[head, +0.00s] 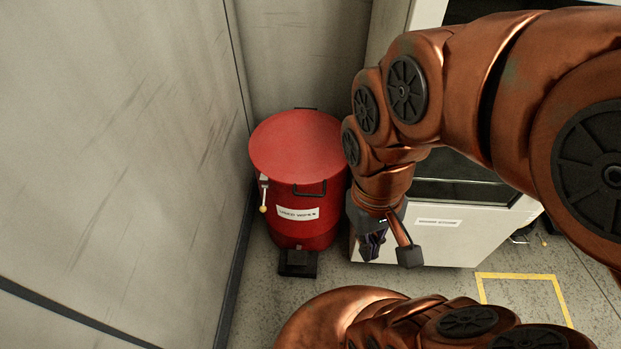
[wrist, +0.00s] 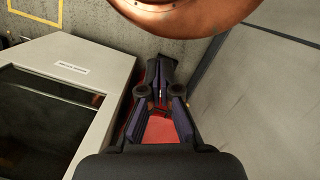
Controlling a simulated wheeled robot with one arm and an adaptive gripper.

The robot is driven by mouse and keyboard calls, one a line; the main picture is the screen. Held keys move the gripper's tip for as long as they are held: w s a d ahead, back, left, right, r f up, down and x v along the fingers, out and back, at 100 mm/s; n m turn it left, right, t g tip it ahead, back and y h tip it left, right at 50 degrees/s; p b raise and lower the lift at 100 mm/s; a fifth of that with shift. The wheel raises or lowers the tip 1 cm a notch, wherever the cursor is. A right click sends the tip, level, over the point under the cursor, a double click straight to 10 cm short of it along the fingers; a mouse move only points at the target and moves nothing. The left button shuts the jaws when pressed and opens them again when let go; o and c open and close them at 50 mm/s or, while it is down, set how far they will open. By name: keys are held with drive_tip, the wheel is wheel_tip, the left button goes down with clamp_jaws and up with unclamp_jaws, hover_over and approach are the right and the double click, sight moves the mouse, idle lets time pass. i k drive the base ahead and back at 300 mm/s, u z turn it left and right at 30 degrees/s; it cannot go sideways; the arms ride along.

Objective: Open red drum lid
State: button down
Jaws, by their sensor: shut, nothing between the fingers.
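The red drum (head: 310,230) stands upright in the corner, with a white label on its front. Its round red lid (head: 298,143) lies flat on top and looks closed, with a black handle (head: 310,189) at the front edge. A black foot pedal (head: 297,262) sits at the drum's base. My gripper (head: 371,247) points down to the right of the drum, apart from the lid and lower than it. In the wrist view my gripper (wrist: 162,72) is shut and empty, and red of the drum (wrist: 160,130) shows between and beside its finger links.
A white cabinet (head: 440,245) with a dark opening stands close to the right of the drum, behind my arm. Grey walls (head: 120,120) close in the left and back.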

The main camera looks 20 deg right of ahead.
sight(296, 149)
drive_tip(key=u, duration=2.55)
drive_tip(key=k, duration=0.55)
drive_tip(key=z, duration=0.4)
